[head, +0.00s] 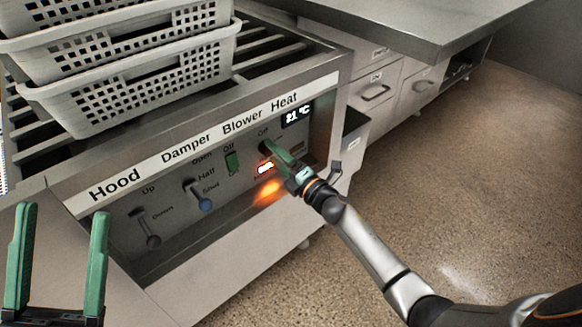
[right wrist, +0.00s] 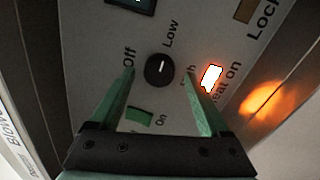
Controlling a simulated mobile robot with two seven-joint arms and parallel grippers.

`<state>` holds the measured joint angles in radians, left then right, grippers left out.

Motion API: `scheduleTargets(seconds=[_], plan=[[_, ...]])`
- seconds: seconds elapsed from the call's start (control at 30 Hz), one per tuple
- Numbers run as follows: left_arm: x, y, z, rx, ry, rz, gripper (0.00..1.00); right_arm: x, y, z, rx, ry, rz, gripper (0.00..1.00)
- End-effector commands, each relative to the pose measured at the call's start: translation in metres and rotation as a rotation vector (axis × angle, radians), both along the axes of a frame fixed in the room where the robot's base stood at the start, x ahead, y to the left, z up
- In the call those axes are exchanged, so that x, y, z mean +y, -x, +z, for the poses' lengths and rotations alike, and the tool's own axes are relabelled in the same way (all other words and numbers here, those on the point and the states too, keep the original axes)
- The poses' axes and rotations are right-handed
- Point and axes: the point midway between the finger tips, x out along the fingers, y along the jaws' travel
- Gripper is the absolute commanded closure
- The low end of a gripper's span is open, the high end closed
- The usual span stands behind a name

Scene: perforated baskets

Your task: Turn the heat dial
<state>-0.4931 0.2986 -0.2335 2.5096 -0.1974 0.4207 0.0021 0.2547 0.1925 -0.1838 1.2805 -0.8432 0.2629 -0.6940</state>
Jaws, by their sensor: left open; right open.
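The heat dial (right wrist: 159,70) is a round black knob with a white pointer line, on the grey control panel (head: 322,130) under the "Heat" label. In the right wrist view "Off", "Low" and a partly hidden third label surround it. My right gripper (right wrist: 163,80) is open, with one green finger on each side of the dial; I cannot tell whether they touch it. In the head view that gripper (head: 274,152) covers much of the dial. My left gripper (head: 58,215) is open and empty at the lower left, away from the dial.
A lit heat indicator (right wrist: 211,78) glows beside the dial. A green blower switch (head: 232,161), a blue-tipped damper lever (head: 204,203) and a hood lever (head: 151,240) are to the left. The display (head: 297,114) reads about 21 °C. White perforated baskets (head: 140,92) stand on top.

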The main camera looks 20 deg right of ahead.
Motion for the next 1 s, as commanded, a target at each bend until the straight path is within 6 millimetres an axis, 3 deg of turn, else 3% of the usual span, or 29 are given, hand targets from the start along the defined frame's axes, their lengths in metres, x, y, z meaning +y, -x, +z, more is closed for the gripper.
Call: scheduleTargets(seconds=[0.5, 0.7, 1.0], plan=[[0.002, 0.001, 0.023, -0.02, -0.024, 0.025, 0.32, -0.032, 0.089, -0.005, 0.003, 0.0, -0.001, 0.2], [0.002, 0.001, 0.025, -0.021, -0.024, 0.029, 0.32, -0.039, 0.106, -0.006, 0.001, 0.0, 0.0, 0.2], [0.003, 0.001, 0.025, -0.021, -0.022, 0.03, 0.32, -0.04, 0.109, -0.006, -0.001, 0.001, -0.001, 0.2]])
